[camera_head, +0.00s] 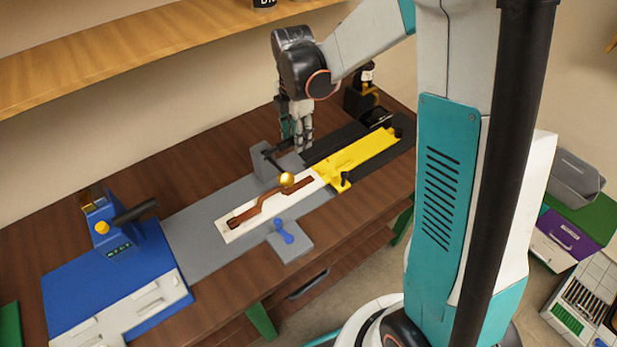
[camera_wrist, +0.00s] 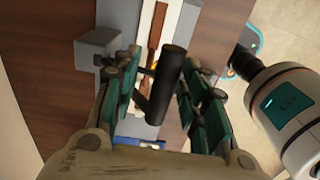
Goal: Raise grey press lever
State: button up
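The grey press (camera_head: 264,163) stands at the far side of the grey station, a grey block with a dark lever (camera_head: 275,160) on it. My gripper (camera_head: 297,140) points down just behind and to the right of the press. In the wrist view, a black cylindrical handle (camera_wrist: 166,82) shows between the open fingers of my gripper (camera_wrist: 162,62), with gaps visible at the sides. The grey block (camera_wrist: 97,48) lies left of the fingers there. Whether any finger touches the handle is hard to tell.
A yellow fixture (camera_head: 355,157) is to the right, a blue press station (camera_head: 120,240) to the left. A blue knob (camera_head: 284,232) sits at the front.

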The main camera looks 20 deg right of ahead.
jog(key=shift+s+r+p, duration=0.1)
jog(key=shift+r+p, duration=1.5)
jog(key=shift+r, duration=1.2)
jog(key=shift+s+m+b, duration=0.2)
jog(key=shift+m+b, duration=0.1)
jog(key=shift+b, duration=0.05)
jog(key=s+f+m+t+b, duration=0.2)
jog(key=s+m+t+b, duration=0.1)
jog(key=s+m+b, duration=0.5)
jog(key=s+f+m+t+b, duration=0.2)
jog(key=s+m+t+b, duration=0.2)
jog(key=s+m+b, duration=0.4)
jog(key=s+m, duration=0.4)
jog(key=shift+d+f, duration=0.3)
